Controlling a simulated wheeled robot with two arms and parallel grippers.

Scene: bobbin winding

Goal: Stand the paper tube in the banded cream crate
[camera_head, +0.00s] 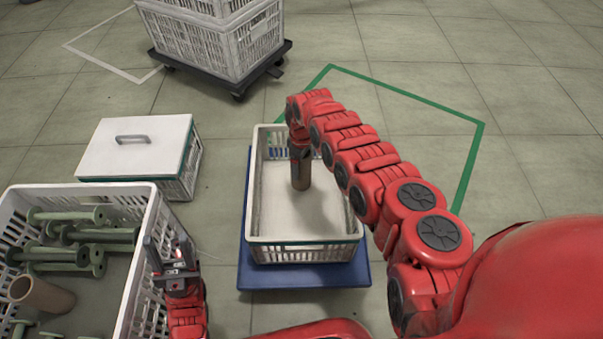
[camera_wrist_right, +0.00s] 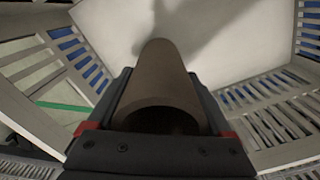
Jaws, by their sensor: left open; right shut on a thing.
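The brown paper tube (camera_head: 300,174) stands roughly upright inside the cream crate (camera_head: 257,215) with a green band along its rim. My right gripper (camera_head: 299,148) is shut around the tube's upper part, reaching into the crate from above. In the right wrist view the tube (camera_wrist_right: 158,80) sits between the fingers over the crate's pale floor (camera_wrist_right: 220,40). I cannot tell whether its lower end touches that floor. My left gripper (camera_head: 172,262) is open and empty, beside the right wall of the left crate.
The cream crate sits on a blue base (camera_head: 305,276). The left crate (camera_head: 130,265) holds several green bobbins (camera_head: 68,233) and another brown tube (camera_head: 42,295). A lidded crate (camera_head: 135,160) stands behind it. Stacked crates (camera_head: 215,45) rest on a dark dolly at the back.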

